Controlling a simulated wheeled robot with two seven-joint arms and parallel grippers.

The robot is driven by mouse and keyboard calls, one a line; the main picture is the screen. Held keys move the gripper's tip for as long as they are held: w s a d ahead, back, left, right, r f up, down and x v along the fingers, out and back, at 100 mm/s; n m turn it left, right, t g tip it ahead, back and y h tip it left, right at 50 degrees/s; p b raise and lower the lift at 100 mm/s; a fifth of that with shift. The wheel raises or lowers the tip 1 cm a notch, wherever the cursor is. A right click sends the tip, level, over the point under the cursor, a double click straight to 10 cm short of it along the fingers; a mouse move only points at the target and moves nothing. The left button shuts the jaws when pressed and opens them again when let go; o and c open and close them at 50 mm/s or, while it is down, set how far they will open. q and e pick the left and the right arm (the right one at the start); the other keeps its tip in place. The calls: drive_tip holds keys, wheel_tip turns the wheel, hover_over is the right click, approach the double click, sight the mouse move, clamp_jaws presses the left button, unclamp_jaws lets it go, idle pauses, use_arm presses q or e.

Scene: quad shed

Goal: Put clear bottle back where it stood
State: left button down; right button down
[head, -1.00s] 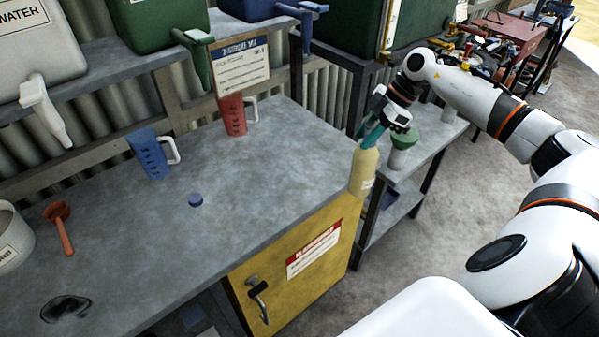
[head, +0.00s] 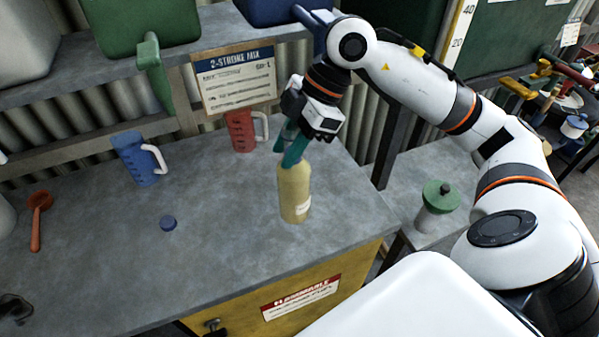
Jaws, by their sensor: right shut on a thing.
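The clear bottle (head: 294,193) shows a pale yellow content and a small whitish label low on its side. It is upright, over the right part of the grey bench top (head: 215,265); I cannot tell whether its base touches the bench. My right gripper (head: 292,152) is shut on the bottle's upper end from above, and its teal fingers hide the neck. My left gripper is not in view.
A red measuring jug (head: 241,131) stands close behind the bottle, a blue jug (head: 136,160) farther left. An orange scoop (head: 38,218) lies at the left. A green-topped container (head: 436,206) stands on the lower side table.

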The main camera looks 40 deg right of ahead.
hover_over(281, 196)
drive_tip(key=d, duration=0.1)
drive_tip(key=f, duration=0.2)
drive_tip(key=f+p, duration=0.1)
drive_tip(key=f, duration=0.1)
drive_tip(key=shift+w+d+f, duration=0.1)
drive_tip(key=shift+d+f, duration=0.1)
drive_tip(key=shift+f, duration=0.45)
drive_tip(key=f, duration=0.3)
drive_tip(key=shift+d+f+p, duration=0.2)
drive_tip(key=shift+p, duration=0.2)
drive_tip(key=shift+f, duration=0.4)
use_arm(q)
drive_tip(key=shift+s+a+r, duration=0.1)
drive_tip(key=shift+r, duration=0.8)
use_arm(e)
drive_tip(key=shift+a, duration=0.1)
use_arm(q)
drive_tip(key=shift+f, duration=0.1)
use_arm(e)
drive_tip(key=shift+f, duration=0.15)
drive_tip(key=c, duration=1.1)
unclamp_jaws()
drive_tip(key=shift+o, duration=0.2)
